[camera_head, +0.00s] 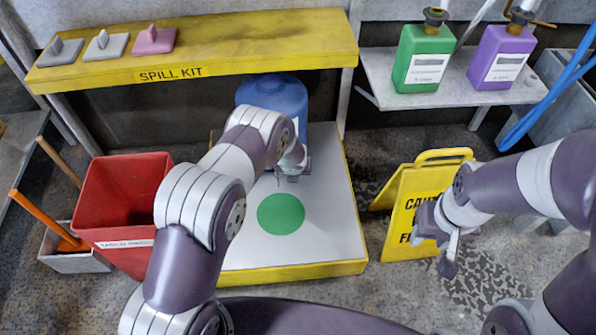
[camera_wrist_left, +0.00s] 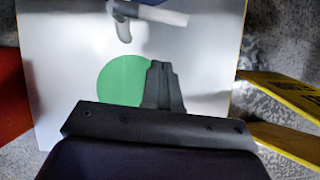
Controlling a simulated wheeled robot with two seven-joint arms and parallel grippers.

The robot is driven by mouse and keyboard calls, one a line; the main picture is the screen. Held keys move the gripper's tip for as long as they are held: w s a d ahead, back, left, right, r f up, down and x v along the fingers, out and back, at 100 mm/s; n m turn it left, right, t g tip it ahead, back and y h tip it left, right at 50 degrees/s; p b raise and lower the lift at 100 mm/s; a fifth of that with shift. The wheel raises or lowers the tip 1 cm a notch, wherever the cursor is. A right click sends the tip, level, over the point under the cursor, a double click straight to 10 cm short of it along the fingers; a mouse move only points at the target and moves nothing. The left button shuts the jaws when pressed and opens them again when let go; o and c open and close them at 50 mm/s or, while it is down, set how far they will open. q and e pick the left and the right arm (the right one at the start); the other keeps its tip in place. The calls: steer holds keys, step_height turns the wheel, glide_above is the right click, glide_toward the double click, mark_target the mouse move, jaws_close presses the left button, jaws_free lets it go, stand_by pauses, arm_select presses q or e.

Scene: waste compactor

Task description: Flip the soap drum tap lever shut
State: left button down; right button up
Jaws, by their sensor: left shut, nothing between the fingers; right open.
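The blue soap drum (camera_head: 285,88) stands at the back of the white-topped platform (camera_head: 325,210), partly hidden behind my left arm. In the left wrist view a pale grey tap (camera_wrist_left: 150,13) shows at the top edge, with a short piece hanging down at its left. I cannot tell surely which part is the lever. My left gripper (camera_wrist_left: 163,85) is shut and empty, its fingertips below the tap in that view and apart from it. In the head view the left wrist is in front of the drum and covers the tap area. My right gripper (camera_head: 434,248) is open and empty.
A yellow caution sign (camera_head: 400,220) stands behind my right gripper. A red bin (camera_head: 120,205) is left of the platform. The yellow spill kit shelf (camera_head: 215,55) runs above the drum. Green (camera_head: 424,60) and purple (camera_head: 500,55) bottles stand on the right shelf. A green disc (camera_head: 281,214) marks the platform.

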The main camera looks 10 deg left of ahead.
arm_select(q)
steer(key=a+p+v, duration=0.1)
steer(key=p+v, duration=0.2)
steer(key=v, duration=0.7)
steer(key=w+a+f+m+t+h+b, duration=0.25)
steer(key=a+m+b, duration=0.65)
steer(key=m+b, duration=0.95)
steer(key=s+d+m+h, duration=0.1)
steer(key=s+d+m, duration=0.1)
steer(key=m, duration=1.5)
steer(key=s+d+m+h, duration=0.2)
steer(key=s+m, duration=0.1)
steer(key=m, duration=1.3)
steer(key=w+d+f+m+b, duration=0.1)
steer(key=w+d+f+b, duration=0.2)
steer(key=w+f, duration=0.4)
steer(key=shift+w+g, duration=0.35)
steer(key=shift+w, duration=1.15)
